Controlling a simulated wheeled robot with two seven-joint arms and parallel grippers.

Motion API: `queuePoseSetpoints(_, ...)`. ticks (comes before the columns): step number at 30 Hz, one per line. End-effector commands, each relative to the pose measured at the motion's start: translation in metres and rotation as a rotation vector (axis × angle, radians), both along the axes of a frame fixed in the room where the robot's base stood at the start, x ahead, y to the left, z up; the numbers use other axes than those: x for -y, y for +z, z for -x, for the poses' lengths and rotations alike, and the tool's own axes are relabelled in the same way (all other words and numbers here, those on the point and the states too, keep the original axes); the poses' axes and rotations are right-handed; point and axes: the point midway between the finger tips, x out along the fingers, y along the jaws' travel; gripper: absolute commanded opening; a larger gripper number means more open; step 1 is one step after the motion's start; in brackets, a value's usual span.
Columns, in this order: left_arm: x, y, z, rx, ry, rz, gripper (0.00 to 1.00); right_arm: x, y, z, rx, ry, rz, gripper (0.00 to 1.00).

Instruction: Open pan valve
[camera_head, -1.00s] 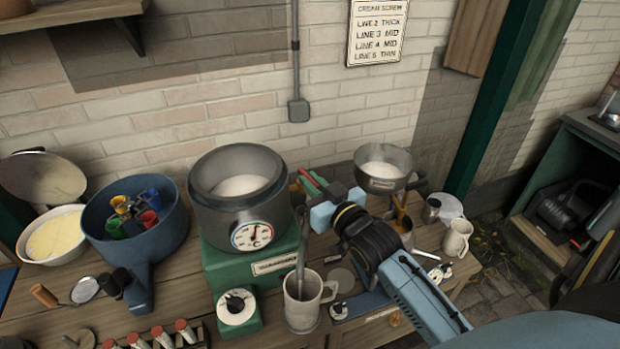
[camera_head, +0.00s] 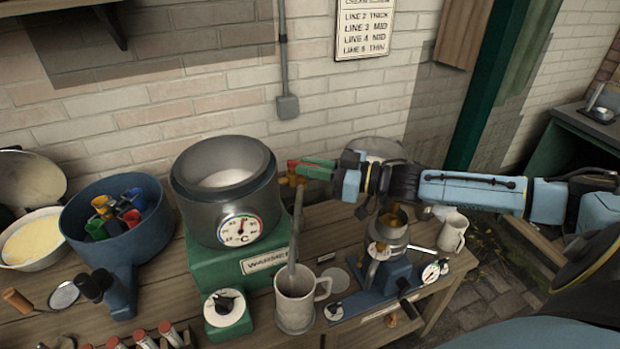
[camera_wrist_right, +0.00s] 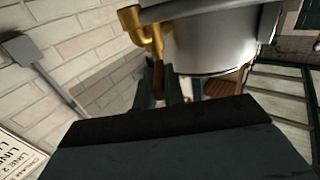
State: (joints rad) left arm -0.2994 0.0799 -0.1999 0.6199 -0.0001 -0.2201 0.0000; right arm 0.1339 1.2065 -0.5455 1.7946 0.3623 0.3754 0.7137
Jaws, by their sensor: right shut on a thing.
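The grey pan (camera_head: 225,205) with a round temperature dial stands on the green warmer (camera_head: 262,262) and holds pale liquid. Its brass valve (camera_head: 286,180) sticks out on the right side, with a red handle (camera_head: 293,165). In the right wrist view the brass valve (camera_wrist_right: 147,30) sits on the pan wall (camera_wrist_right: 210,45), and its red-brown handle (camera_wrist_right: 158,76) lies between the fingers. My right gripper (camera_head: 303,169) reaches in from the right and is shut on the handle. How far the valve is turned I cannot tell. My left gripper is not in view.
A grey chute (camera_head: 295,235) runs down from near the valve into a mug (camera_head: 294,300). A separator with a bowl (camera_head: 390,228) and another mug (camera_head: 453,232) stand to the right. My arm partly covers a bowl (camera_head: 378,147) behind. A blue pot (camera_head: 115,225) stands left.

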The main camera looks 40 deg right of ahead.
Motion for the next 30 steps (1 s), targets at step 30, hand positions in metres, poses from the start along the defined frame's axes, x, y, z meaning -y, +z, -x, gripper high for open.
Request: queuePoseSetpoints(30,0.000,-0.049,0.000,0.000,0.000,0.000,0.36,0.014,0.000,-0.025,0.004,0.635,-0.003,0.00)
